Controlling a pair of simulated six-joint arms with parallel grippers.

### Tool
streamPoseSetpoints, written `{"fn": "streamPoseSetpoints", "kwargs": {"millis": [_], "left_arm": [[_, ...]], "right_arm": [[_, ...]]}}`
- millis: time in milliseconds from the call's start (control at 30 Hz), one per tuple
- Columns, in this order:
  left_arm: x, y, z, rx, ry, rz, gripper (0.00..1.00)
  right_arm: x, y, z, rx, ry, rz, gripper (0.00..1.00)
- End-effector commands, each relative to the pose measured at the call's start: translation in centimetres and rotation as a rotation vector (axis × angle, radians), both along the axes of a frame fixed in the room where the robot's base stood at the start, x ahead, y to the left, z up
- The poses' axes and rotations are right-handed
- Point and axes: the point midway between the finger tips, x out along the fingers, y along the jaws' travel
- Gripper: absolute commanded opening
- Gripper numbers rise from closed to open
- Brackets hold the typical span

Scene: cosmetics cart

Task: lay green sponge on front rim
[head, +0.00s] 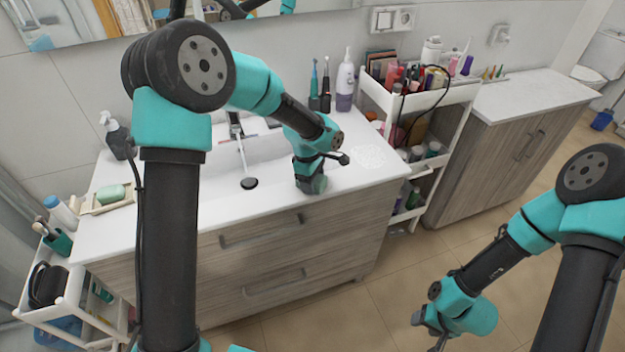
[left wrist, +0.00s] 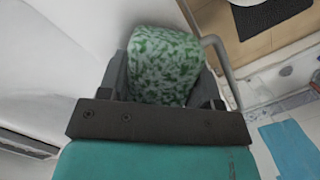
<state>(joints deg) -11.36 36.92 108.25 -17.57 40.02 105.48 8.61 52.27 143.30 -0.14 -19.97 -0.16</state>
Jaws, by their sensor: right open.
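The green mottled sponge (left wrist: 163,66) sits between the two fingers of my left gripper in the left wrist view, with both fingers against its sides. In the head view my left gripper (head: 312,184) points down at the front of the white washbasin, by the front rim (head: 270,204). Only a small green part of the sponge (head: 320,184) shows there. I cannot tell whether the sponge touches the rim. My right gripper (head: 430,328) is open and empty, low over the floor at the right.
A soap dish (head: 96,209) with a green bar and a dark pump bottle (head: 118,137) stand at the left. Toothbrushes and a white-purple bottle (head: 345,82) stand behind the basin. A white cart (head: 456,112) full of cosmetics is at the right.

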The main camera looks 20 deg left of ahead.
Motion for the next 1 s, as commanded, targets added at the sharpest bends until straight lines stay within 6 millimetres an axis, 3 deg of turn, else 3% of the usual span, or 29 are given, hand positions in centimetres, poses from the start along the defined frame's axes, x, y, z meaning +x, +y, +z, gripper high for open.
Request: {"fn": "streamPoseSetpoints", "kwargs": {"millis": [267,633,767,1000], "left_arm": [[0.0,0.0,0.0,0.000,0.000,0.000,0.84],[0.0,0.0,0.6,0.000,-0.001,0.001,0.84],[0.1,0.2,1.9,0.000,-0.002,0.002,0.84],[0.2,0.8,6.1,-0.002,-0.004,0.002,0.84]], "right_arm": [[0.0,0.0,0.0,0.000,0.000,0.000,0.53],[0.0,0.0,0.0,0.000,0.000,0.000,0.53],[0.0,0.0,0.0,0.000,0.000,0.000,0.53],[0.0,0.0,0.0,0.000,0.000,0.000,0.53]]}}
